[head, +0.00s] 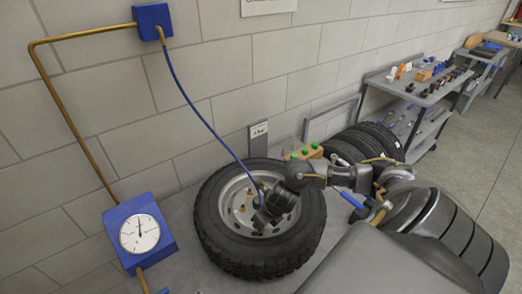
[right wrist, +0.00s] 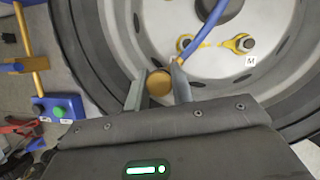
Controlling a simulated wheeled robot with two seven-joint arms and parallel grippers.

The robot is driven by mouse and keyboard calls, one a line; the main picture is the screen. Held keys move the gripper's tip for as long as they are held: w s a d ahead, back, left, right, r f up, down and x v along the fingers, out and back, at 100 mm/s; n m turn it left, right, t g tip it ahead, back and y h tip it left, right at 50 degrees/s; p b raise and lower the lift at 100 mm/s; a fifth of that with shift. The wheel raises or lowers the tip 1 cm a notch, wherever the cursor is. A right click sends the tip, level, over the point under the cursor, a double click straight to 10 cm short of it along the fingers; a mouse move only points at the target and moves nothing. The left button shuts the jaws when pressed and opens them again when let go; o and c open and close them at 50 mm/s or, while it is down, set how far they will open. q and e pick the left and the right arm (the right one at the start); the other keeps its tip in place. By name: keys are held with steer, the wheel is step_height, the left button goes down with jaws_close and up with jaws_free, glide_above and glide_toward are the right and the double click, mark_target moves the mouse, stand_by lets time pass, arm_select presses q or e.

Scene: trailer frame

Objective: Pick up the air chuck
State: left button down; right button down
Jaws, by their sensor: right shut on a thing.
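The air chuck (right wrist: 159,83) shows in the right wrist view as a round brass end between the two fingers of my right gripper (right wrist: 158,92). The fingers are shut on it. The blue hose (right wrist: 203,33) runs up from beside the right finger. In the head view, my right gripper (head: 260,203) is over the wheel rim, and the hose (head: 200,113) hangs down to it from a blue wall box (head: 151,20). The gripper mostly hides the chuck there. My left gripper is not in view.
The big tyre (head: 221,245) lies flat under my right gripper, its pale rim (right wrist: 225,75) close below. A pressure gauge (head: 139,233) on a brass pipe stands at the left. More tyres (head: 371,138) and a grey tool cart (head: 420,95) are along the wall at the right.

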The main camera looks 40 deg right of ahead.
steer(key=s+r+p, duration=0.5)
steer(key=s+r, duration=0.7)
steer(key=s, duration=0.2)
steer(key=shift+p, duration=0.3)
steer(key=shift+a, duration=0.1)
steer(key=w+a+f+n+g+y+b, duration=0.2)
steer(key=w+a+n+b, duration=0.15)
steer(key=a+n, duration=0.45)
steer(key=w+a+f+n+g+y+b, duration=0.2)
steer(key=w+a+n+b, duration=0.15)
steer(key=a+n, duration=0.45)
steer(key=w+d+r+n+g+h+b, duration=0.1)
steer(key=w+r+n+g+h+b, duration=0.1)
steer(key=w+r+n, duration=0.5)
steer(key=w+n+g+b, duration=0.1)
steer(key=n+b, duration=0.1)
steer(key=shift+w+d+r+g+b, duration=0.2)
steer(key=shift+w+g+b, duration=0.1)
steer(key=shift+w+g, duration=0.1)
